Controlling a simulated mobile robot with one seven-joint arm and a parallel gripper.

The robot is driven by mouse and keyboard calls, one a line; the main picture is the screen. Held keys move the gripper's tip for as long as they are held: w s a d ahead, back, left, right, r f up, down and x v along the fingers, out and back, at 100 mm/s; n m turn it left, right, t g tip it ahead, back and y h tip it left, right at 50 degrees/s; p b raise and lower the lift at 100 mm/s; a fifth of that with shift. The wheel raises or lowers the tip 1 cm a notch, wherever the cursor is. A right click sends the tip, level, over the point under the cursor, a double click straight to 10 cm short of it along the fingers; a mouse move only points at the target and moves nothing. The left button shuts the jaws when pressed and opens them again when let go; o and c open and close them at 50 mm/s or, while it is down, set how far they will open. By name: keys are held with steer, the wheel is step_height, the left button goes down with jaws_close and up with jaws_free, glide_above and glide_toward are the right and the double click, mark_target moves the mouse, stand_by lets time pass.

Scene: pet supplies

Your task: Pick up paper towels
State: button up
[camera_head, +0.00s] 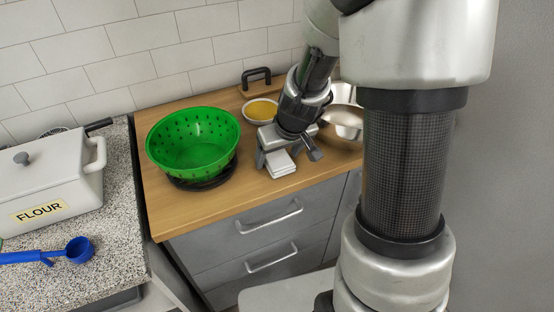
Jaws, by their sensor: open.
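A small stack of white folded paper towels (281,163) lies on the wooden counter near its front edge. My gripper (275,164) is open and points down at the towels. One finger is to the left of the stack and the other is at its right, partly hidden. I cannot tell whether the fingers touch the towels. My wrist hides part of the area behind the stack.
A green colander (193,140) on a dark round base stands left on the wooden counter (190,208). A bowl of yellow contents (262,110) and metal bowls (343,122) are close behind my gripper. A flour container (55,178) and blue measuring scoop (79,249) sit on the speckled counter.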

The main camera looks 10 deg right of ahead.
mark_target(279, 157)
steer(key=shift+f+b, duration=0.25)
steer(key=shift+b, duration=0.15)
steer(key=shift+c, duration=0.3)
steer(key=c, duration=1.1)
steer(key=shift+r, duration=0.1)
steer(key=shift+c, duration=0.2)
steer(key=shift+r+p, duration=0.3)
steer(key=shift+p, duration=0.3)
step_height(279, 157, up, 10)
steer(key=p, duration=0.2)
steer(key=shift+f+p, duration=0.15)
steer(key=shift+p, duration=0.25)
